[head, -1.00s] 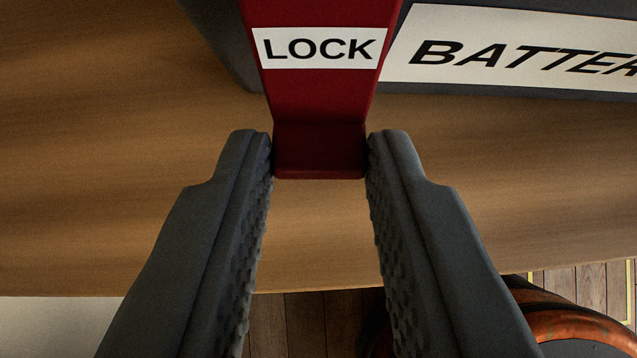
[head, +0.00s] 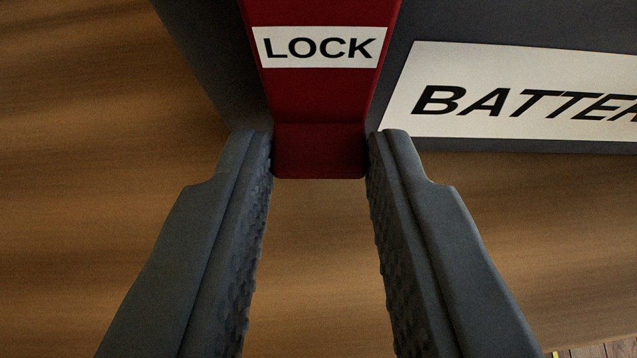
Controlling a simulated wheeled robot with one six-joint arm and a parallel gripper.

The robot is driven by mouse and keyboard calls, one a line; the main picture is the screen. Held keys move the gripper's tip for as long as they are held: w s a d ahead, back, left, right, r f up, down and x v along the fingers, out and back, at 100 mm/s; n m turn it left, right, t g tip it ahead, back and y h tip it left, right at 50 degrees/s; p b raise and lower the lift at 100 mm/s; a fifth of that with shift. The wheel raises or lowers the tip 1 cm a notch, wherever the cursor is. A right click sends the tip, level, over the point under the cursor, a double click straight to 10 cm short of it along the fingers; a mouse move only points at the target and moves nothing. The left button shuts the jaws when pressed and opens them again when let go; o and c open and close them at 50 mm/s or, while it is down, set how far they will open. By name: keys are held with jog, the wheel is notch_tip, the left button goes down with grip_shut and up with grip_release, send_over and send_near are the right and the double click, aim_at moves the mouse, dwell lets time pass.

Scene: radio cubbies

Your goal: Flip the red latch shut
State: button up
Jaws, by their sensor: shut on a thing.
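The red latch (head: 318,98) hangs down from the top of the view, with a white label reading LOCK on its face. My gripper (head: 319,155) is shut on the latch's lower end, one dark grey finger on each side. The latch's upper end and its hinge are out of view. Behind it is a dark grey case (head: 205,60) with a white label (head: 530,95) that starts with BATTE; the rest is cut off at the right edge.
A wooden surface (head: 80,200) fills the left and lower part of the view and is bare. A bit of plank floor (head: 590,350) shows at the bottom right corner.

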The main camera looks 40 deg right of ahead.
jog(key=o, duration=1)
jog(key=v, duration=1.7)
jog(key=shift+s+a, duration=0.15)
jog(key=shift+r, duration=0.1)
